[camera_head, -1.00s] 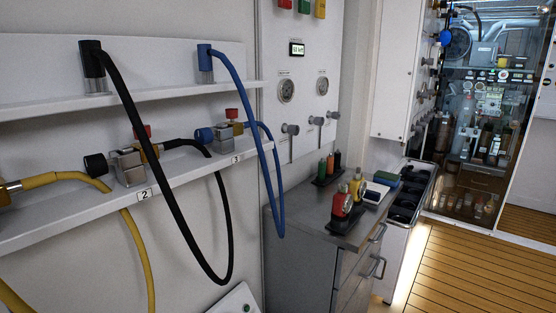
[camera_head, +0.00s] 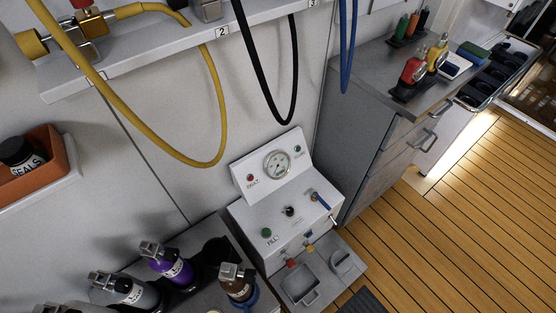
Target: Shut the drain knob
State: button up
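The fill panel (camera_head: 248,215), a white box with a sloped back, stands low against the wall at the middle of the head view. Its back carries a round gauge (camera_head: 277,164) between a red light (camera_head: 250,178) and a green light (camera_head: 298,149). Its top has a green button (camera_head: 266,232) marked FILL, a small black knob (camera_head: 289,211) and a blue-handled lever (camera_head: 319,200). A red-handled fitting (camera_head: 291,262) and a yellow-and-blue fitting (camera_head: 309,244) sit at its front. No drain label is readable, so I cannot tell which control is the drain knob. My gripper is not in view.
Several bottles, including a purple one (camera_head: 175,266) and a brown one (camera_head: 237,285), stand left of the panel. A yellow hose (camera_head: 190,159) and a black hose (camera_head: 270,95) hang above it. A grey cabinet (camera_head: 352,125) stands at its right. The wooden floor (camera_head: 470,215) is clear.

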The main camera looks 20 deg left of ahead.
aim_at(291, 263)
jog(key=k+l+u, duration=0.2)
jog(key=u, duration=0.15)
jog(key=k+l+u, duration=0.25)
jog(key=u, duration=0.15)
